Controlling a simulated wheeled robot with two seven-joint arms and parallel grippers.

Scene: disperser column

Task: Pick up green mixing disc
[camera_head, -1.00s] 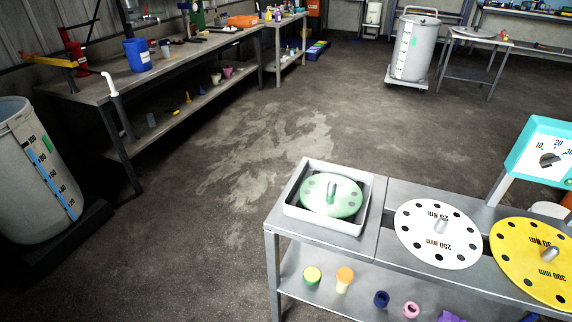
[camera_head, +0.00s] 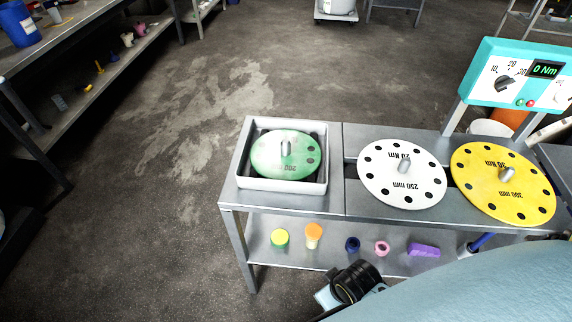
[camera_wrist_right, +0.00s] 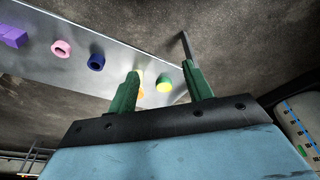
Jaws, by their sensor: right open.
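The green mixing disc (camera_head: 270,156), with a grey centre peg, lies in a grey-white tray (camera_head: 283,185) on the left end of the metal table. A white disc (camera_head: 385,185) and a yellow disc (camera_head: 485,190) lie to its right on the same table. My right arm comes in at the lower right of the head view, below and in front of the table, clear of the disc. My right gripper (camera_wrist_right: 165,84) shows two green fingers apart with nothing held in the wrist view, facing the lower shelf. The left gripper is not in view.
The lower shelf (camera_head: 330,256) holds a yellow-green cap (camera_head: 280,238), an orange piece (camera_head: 313,236), blue and pink rings and a purple block (camera_head: 423,250). A teal control box (camera_head: 525,75) stands at the right. Floor left of the table is free.

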